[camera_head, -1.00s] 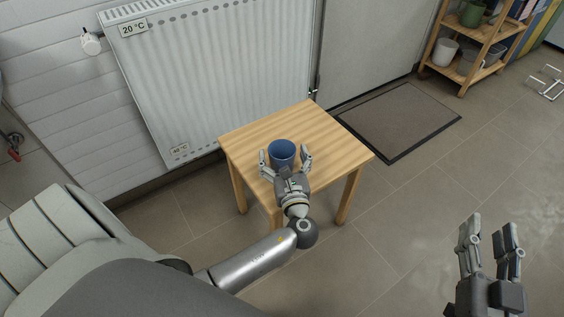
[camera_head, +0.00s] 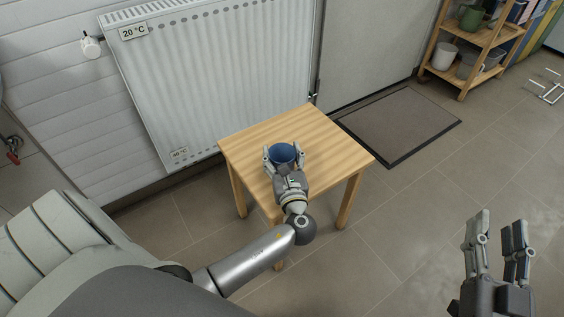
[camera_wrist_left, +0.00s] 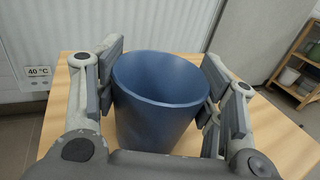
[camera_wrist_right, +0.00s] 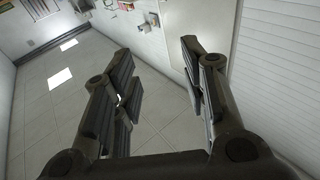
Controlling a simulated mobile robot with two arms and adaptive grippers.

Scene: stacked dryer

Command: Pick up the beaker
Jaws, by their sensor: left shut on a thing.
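The beaker is a dark blue, open-topped cup (camera_head: 283,152) over the small wooden table in the head view. It is upright and looks empty. My left gripper (camera_head: 284,158) has its two fingers on either side of the beaker and is shut on it. In the left wrist view the beaker (camera_wrist_left: 160,95) fills the space between the finger pads of the left gripper (camera_wrist_left: 160,88). Whether its base touches the table is hidden. My right gripper (camera_head: 498,240) is open and empty over the floor at the lower right; it also shows in the right wrist view (camera_wrist_right: 158,95).
The wooden table (camera_head: 325,140) has a bare top around the beaker. A white radiator (camera_head: 220,80) stands close behind it. A dark-edged floor mat (camera_head: 400,122) lies to the right. A wooden shelf (camera_head: 470,75) with pots stands at the upper right.

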